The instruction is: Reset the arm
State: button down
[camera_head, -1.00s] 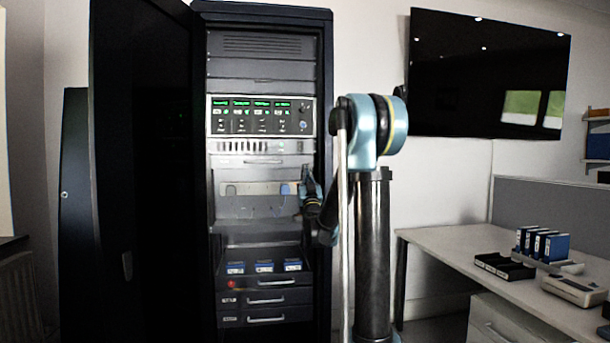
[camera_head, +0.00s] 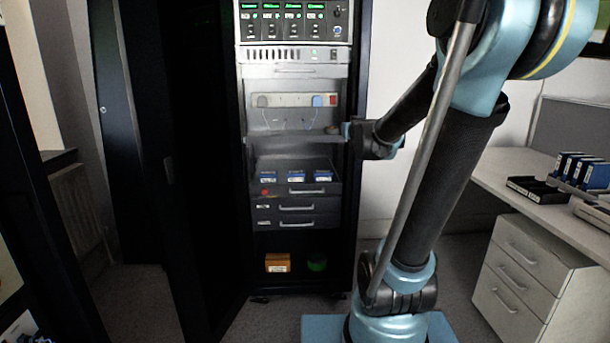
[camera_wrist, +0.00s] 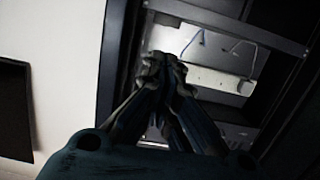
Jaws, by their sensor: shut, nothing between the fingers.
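My arm rises at the right of the head view and bends toward the open rack cabinet (camera_head: 365,60). My gripper (camera_head: 333,130) is at the cabinet's right side, in front of the open middle bay; it looks small and dark there. In the wrist view my gripper (camera_wrist: 163,60) has its fingers together with nothing between them. It points at the cabinet interior. The same strip (camera_head: 290,100) shows in the head view. Whether the gripper touches the cabinet I cannot tell.
The cabinet's black door (camera_head: 205,200) stands open at the left. A tray with several blue-labelled items (camera_head: 295,178) sits below the bay, above drawers. An orange box (camera_head: 277,262) is at the bottom. A desk (camera_head: 545,215) with drawers (camera_head: 530,270) stands at the right.

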jog(key=s+d+f+g, duration=0.1)
jog(key=s+f+g, duration=0.3)
jog(key=s+f, duration=0.4)
jog(key=s+d+f+g, duration=0.1)
jog(key=s+f+g, duration=0.4)
jog(key=s, duration=1.2)
jog(key=s+d+f+g, duration=0.1)
jog(key=s+f+g, duration=0.4)
jog(key=s+f, duration=0.7)
jog(key=shift+s+f+m+h, duration=0.3)
jog(key=shift+s+f+h, duration=0.1)
jog(key=shift+f, duration=0.05)
